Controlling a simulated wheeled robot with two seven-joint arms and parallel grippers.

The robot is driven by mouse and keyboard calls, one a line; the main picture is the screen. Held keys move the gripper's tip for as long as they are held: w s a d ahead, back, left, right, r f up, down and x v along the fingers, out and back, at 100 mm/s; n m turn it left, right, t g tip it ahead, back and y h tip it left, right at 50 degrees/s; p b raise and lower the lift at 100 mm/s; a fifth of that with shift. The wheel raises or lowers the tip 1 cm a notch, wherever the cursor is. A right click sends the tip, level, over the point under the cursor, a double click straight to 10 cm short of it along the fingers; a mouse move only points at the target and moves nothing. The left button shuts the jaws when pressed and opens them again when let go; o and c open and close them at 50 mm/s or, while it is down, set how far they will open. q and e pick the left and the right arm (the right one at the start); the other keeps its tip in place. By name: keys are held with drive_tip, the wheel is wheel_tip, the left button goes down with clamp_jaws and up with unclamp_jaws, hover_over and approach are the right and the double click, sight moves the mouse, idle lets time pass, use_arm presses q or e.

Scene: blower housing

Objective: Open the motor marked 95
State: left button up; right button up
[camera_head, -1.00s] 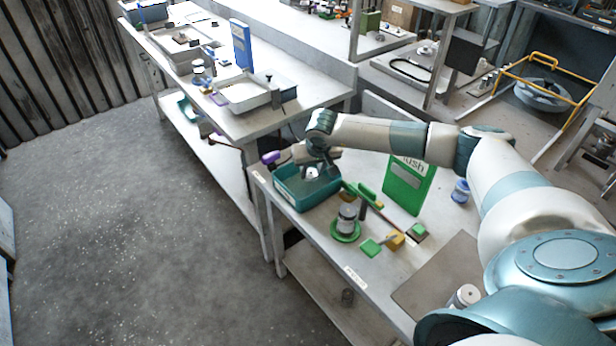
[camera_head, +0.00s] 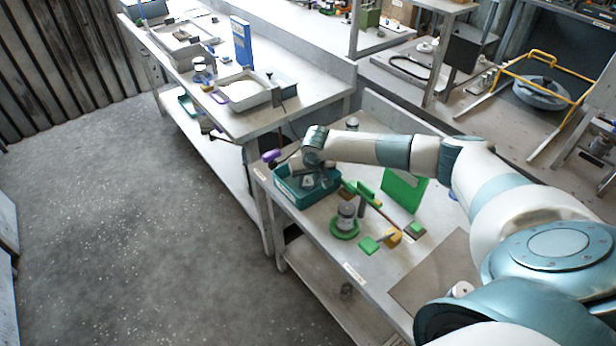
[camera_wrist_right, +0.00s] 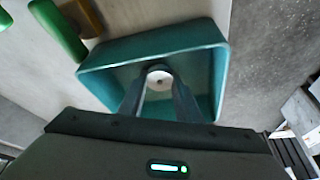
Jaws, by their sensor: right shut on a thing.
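My right gripper (camera_head: 308,181) is down at the teal bin (camera_head: 330,188) on the near bench. In the right wrist view its two fingers (camera_wrist_right: 160,92) are closed on a small pale round part (camera_wrist_right: 159,77) with a dark centre dot, inside the walls of the teal bin (camera_wrist_right: 222,75). A grey cylindrical motor (camera_head: 346,214) stands upright on a green round base in front of the bin. Another pale cylinder (camera_head: 461,289) is partly hidden by my arm at the mat's edge. No number 95 is legible. My left gripper is out of view.
Green and yellow tools (camera_head: 392,236) lie near the motor. Another bench with trays (camera_head: 243,93) stands behind.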

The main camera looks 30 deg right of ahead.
drive_tip(key=shift+f, duration=0.1)
drive_tip(key=shift+f, duration=0.1)
drive_tip(key=o, duration=1.2)
drive_tip(key=shift+c, duration=0.2)
